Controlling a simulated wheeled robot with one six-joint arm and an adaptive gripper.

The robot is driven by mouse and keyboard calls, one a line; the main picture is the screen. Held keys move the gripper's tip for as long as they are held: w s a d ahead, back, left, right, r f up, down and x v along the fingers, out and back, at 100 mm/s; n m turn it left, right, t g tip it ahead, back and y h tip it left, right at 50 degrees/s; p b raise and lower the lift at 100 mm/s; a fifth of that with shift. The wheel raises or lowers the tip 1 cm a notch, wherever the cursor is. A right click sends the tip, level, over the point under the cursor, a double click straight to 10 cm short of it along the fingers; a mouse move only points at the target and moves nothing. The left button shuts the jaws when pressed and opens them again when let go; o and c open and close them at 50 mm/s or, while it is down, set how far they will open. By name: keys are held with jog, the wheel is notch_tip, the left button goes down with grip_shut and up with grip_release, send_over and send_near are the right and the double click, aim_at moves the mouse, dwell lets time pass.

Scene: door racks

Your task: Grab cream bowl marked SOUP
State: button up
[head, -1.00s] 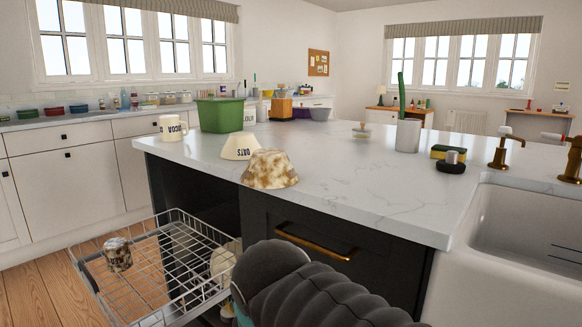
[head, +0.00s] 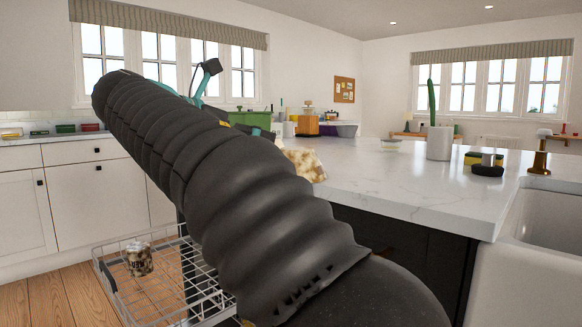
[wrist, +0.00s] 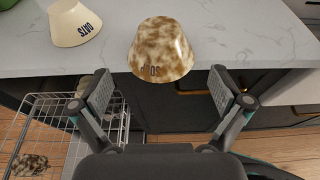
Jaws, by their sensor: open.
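The bowl marked SOUP (wrist: 160,48) is cream with brown mottled stains. It stands upside down, rim down, at the counter's front edge, its lettering inverted. In the head view part of it (head: 308,163) shows behind my arm; the rest is hidden. My gripper (wrist: 160,84) is open and empty. In the wrist view its two fingers stand apart, one on either side below the bowl, with the bowl ahead of the gap between them. I see no contact.
A plain cream bowl marked OATS (wrist: 75,22) stands upside down left of the SOUP bowl. A pulled-out wire rack (head: 160,285) below holds a mottled mug (head: 138,260). A green tub (head: 250,118) stands farther back. The counter (head: 400,185) right of the bowl is clear.

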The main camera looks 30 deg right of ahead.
jog(key=b, duration=0.2)
send_near(297, 148)
jog(key=x, duration=0.4)
jog(key=shift+s+d+f, duration=0.1)
jog(key=shift+s+f, duration=0.05)
jog(key=shift+f, duration=0.25)
jog(key=shift+b+x, duration=0.4)
jog(key=shift+x, duration=2.4)
jog(key=shift+r, duration=0.2)
jog(key=shift+c, duration=0.3)
jog(key=c, duration=1)
jog(key=shift+o, duration=0.2)
jog(key=shift+r, duration=0.1)
